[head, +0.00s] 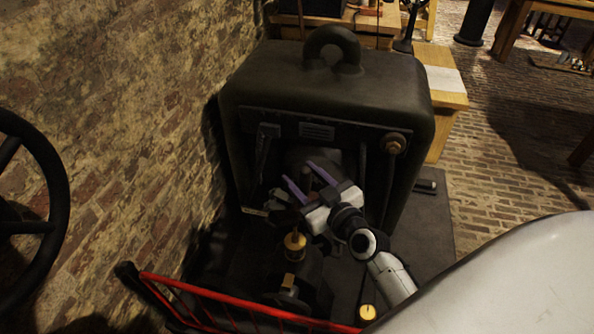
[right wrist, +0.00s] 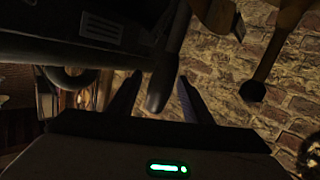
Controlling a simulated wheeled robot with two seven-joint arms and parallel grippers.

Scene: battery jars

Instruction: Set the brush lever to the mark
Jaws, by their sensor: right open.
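A dark machine (head: 325,90) with a ring on top fills the middle of the head view. My right gripper (head: 300,172), with purple fingers, is open in front of its shadowed face. In the right wrist view a dark rod with a rounded end (right wrist: 168,62), which looks like the brush lever, shows between the open fingers of my right gripper (right wrist: 158,80). A gap shows on each side of the rod; I cannot tell whether it is level with the fingertips in depth. I cannot make out the mark. My left gripper is not in view.
A brick wall (head: 110,110) stands close on the left, with a dark handwheel (head: 45,200) before it. A red rail (head: 235,308) and a brass-topped fitting (head: 294,243) are near the front. Wooden benches (head: 440,80) stand behind; brick floor (head: 500,170) is open on the right.

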